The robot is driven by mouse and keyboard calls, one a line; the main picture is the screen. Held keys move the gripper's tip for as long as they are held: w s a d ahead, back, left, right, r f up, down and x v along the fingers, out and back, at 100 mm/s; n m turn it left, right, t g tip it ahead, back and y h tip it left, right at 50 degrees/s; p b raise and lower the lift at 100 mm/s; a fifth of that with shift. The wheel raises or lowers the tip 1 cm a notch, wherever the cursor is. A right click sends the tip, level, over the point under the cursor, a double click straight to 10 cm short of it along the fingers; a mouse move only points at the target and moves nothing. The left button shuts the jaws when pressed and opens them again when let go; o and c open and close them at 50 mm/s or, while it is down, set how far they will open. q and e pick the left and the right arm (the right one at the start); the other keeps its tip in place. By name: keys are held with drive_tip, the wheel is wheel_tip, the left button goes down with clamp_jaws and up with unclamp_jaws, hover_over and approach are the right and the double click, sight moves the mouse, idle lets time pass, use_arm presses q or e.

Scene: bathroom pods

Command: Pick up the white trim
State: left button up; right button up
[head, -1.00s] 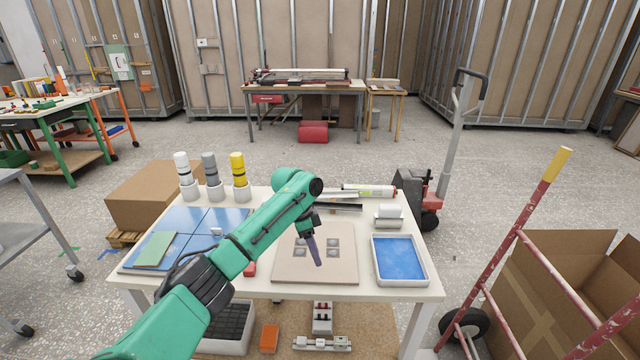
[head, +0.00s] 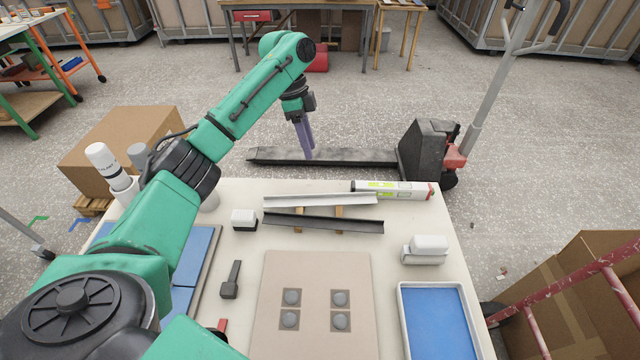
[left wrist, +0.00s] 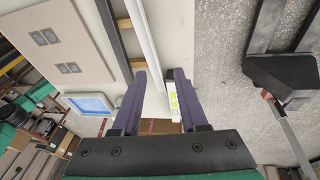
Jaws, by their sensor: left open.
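The white trim (head: 320,200) is a long thin pale strip. It lies across two small wooden supports near the back of the white table, just behind a similar dark grey strip (head: 325,223). My left gripper (head: 304,153) is open and empty, with its purple fingers pointing down, and appears above and behind the trim in the head view. In the left wrist view the white trim (left wrist: 145,38) runs down the picture toward the gap between the open fingers (left wrist: 158,78), with no finger closed on it. My right gripper is out of view.
A white tube with yellow-green labels (head: 392,189) lies just right of the trim. White blocks (head: 425,248), a beige board (head: 312,265) and a blue-bottomed tray (head: 402,300) occupy the table. A pallet jack (head: 425,150) stands behind it.

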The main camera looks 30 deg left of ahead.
use_arm(q)
drive_tip(key=p, duration=0.2)
approach(320, 200)
drive_tip(key=x, duration=0.2)
drive_tip(key=p+x, duration=0.1)
drive_tip(key=x, duration=0.1)
drive_tip(key=w+p+x, duration=0.1)
drive_tip(key=x, duration=0.1)
drive_tip(key=shift+d+f, duration=0.1)
drive_tip(key=shift+f, duration=0.25)
clamp_jaws()
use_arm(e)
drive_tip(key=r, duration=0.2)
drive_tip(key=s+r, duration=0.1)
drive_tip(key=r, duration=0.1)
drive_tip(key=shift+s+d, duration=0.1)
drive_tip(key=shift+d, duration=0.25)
